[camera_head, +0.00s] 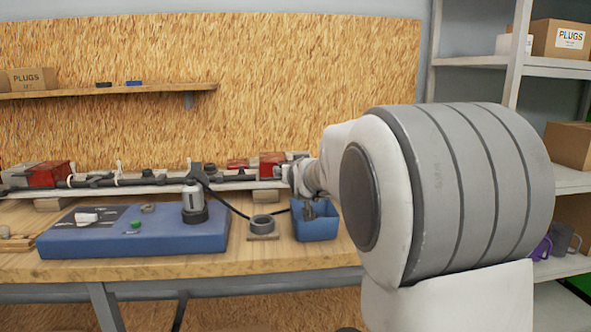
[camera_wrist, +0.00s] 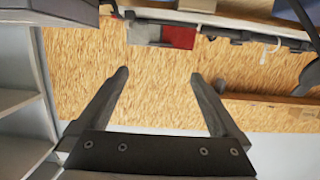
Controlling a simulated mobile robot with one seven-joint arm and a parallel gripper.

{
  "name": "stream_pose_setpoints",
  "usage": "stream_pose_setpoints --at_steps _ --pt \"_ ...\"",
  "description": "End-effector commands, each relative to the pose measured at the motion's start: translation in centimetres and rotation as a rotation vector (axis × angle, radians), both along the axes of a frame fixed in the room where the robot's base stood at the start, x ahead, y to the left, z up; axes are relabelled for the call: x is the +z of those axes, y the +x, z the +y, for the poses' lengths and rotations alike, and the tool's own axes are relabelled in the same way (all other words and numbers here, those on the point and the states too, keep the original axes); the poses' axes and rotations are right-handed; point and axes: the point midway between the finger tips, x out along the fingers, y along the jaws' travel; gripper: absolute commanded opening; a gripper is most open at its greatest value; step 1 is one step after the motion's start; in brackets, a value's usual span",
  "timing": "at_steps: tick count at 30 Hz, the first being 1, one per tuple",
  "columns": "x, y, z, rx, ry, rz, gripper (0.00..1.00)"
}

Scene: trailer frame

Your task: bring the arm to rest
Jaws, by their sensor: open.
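My gripper (camera_wrist: 158,78) shows in the wrist view with its two dark fingers spread wide. Nothing is between them. Behind them is the wood-chip wall board, seen upside down, so the fingers appear to face the wall. In the head view my arm (camera_head: 450,190) fills the right side and reaches away over the right end of the workbench (camera_head: 180,268). Its far end is small beside the long frame rail, and I cannot make out the fingers there. I cannot tell whether the arm touches the rail.
A blue bin (camera_head: 317,229) stands just below the arm's far end. The frame rail (camera_head: 130,185) with red blocks runs along the bench's back. A blue board (camera_head: 150,242) holds a white-and-dark canister (camera_head: 193,203). A wall shelf (camera_head: 110,91) is left; grey shelving (camera_head: 565,66) is right.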

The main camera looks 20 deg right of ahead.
Motion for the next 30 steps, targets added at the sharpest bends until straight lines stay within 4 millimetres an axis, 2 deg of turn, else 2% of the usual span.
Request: stream_pose_setpoints --at_steps 10,14,17,20,26,30 --pt "0.0 -0.1 0.0 0.000 0.000 0.002 1.00" --pt "0.1 -1.6 0.6 0.010 0.016 0.034 1.00" --pt "0.0 -4.4 1.8 0.030 0.042 0.098 1.00" --pt "-0.6 -8.6 3.5 0.059 0.071 0.190 1.00" --pt "-3.0 -17.9 6.8 0.118 0.106 0.390 1.00" --pt "-5.3 -24.8 8.7 0.154 0.111 0.528 1.00"
